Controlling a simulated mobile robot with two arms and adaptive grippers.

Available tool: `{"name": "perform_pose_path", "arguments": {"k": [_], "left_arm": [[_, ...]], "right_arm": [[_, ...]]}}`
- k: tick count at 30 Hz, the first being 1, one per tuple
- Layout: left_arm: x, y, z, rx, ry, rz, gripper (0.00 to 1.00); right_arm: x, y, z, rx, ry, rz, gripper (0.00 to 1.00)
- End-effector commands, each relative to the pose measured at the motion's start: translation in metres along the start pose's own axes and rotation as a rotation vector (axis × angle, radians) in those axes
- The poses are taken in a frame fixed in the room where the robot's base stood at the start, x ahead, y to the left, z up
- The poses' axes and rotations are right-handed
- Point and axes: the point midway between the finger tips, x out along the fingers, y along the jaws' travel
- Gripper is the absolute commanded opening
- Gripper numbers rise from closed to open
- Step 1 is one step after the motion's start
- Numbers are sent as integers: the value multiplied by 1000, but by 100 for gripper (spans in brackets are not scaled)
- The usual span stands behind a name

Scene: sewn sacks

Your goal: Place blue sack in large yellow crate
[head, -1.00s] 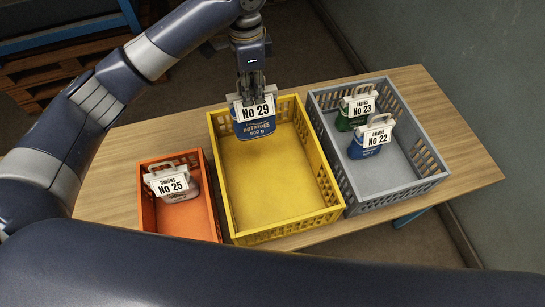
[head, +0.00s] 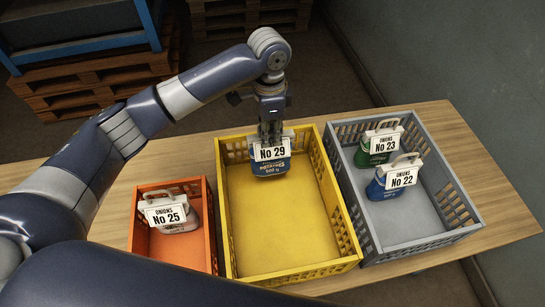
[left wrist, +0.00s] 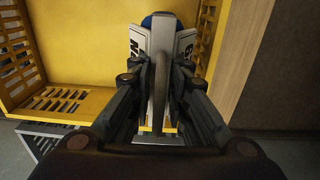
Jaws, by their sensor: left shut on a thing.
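The blue sack (head: 271,168) with the white "No 29" tag is at the back end of the large yellow crate (head: 232,245), over its floor. My left gripper (head: 270,138) is above it, shut on its handle. In the left wrist view, the gripper (left wrist: 160,95) has the grey handle between its fingers. A little of the blue sack (left wrist: 160,18) shows beyond the white tag. I cannot tell whether the sack's bottom touches the crate floor. My right gripper is out of view.
An orange crate (head: 141,233) left of the yellow one holds a pale "No 25" sack (head: 184,228). A grey crate (head: 365,212) on the right holds a green "No 23" sack (head: 366,159) and a blue "No 22" sack (head: 378,190). The yellow crate's front is empty.

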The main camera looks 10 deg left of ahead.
Motion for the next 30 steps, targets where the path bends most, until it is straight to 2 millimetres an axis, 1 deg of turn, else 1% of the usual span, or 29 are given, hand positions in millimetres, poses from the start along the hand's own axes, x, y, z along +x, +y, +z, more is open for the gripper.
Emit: {"name": "perform_pose_path", "arguments": {"k": [4,9,12,15,24,25,26,27,28,30], "left_arm": [[11,-1,0,0,1,-1,0],[38,0,0,-1,-1,0,0],[50,-1,0,1,1,-2,0],[54,-2,-1,2,3,-3,0],[56,-1,-1,1,3,-2,0],[58,-1,0,1,1,-1,18],[58,-1,0,1,1,-1,25],[58,-1,0,1,1,-1,34],[58,-1,0,1,1,-1,36],[58,-1,0,1,0,-1,36]], "right_arm": [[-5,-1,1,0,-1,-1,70],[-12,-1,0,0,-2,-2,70],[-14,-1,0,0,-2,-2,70],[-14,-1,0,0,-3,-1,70],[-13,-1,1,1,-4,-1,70],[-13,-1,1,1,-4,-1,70],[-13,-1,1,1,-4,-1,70],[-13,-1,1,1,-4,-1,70],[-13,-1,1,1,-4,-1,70],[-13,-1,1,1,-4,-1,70]]}}
